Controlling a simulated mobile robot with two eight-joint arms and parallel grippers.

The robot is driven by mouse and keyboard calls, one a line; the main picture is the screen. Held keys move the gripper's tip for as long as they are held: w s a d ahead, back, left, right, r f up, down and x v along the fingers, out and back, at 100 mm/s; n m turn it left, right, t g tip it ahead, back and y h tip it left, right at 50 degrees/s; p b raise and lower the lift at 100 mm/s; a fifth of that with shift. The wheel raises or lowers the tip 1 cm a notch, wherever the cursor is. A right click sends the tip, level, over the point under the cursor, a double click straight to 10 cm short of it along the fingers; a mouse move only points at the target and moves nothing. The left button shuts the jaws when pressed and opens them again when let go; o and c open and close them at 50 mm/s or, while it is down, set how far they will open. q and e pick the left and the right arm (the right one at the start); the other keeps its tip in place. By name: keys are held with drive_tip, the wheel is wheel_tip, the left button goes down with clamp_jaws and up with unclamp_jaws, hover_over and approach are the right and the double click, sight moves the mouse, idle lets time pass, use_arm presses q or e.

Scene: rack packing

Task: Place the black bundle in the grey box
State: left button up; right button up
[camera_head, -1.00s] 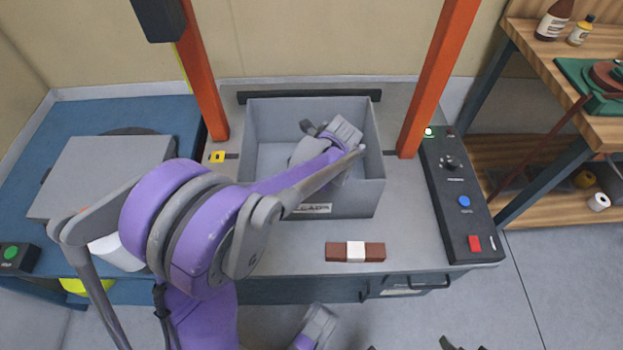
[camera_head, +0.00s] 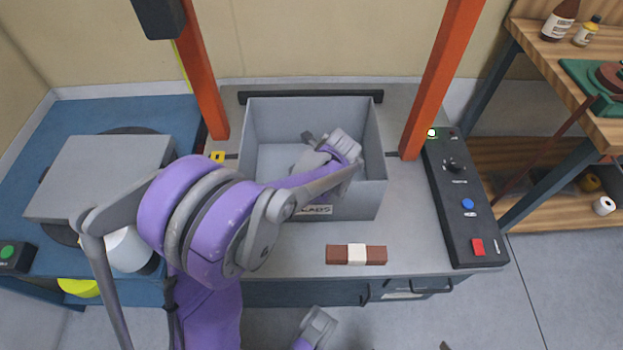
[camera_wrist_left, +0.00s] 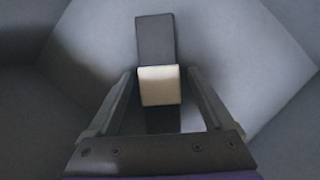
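The grey box (camera_head: 359,203) stands open on the bench in the head view. My left arm reaches over its front wall, and my left gripper (camera_head: 309,146) is inside it, mostly hidden by my wrist. In the left wrist view, the black bundle (camera_wrist_left: 155,38) with a pale band lies between the two fingers of my left gripper (camera_wrist_left: 160,82). Narrow gaps show on both sides of the bundle, so the fingers look open around it.
A brown bundle with a white band (camera_head: 356,255) lies in front of the box. Orange posts (camera_head: 428,80) rise on both sides. A black control panel (camera_head: 463,200) is at the right. A grey slab (camera_head: 100,175) sits on the blue table at the left.

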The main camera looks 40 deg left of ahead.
use_arm(q)
drive_tip(key=shift+r, duration=0.35)
drive_tip(key=p+v, duration=0.3)
drive_tip(key=v, duration=0.8)
drive_tip(key=shift+d+r, duration=0.15)
drive_tip(key=shift+r, duration=0.15)
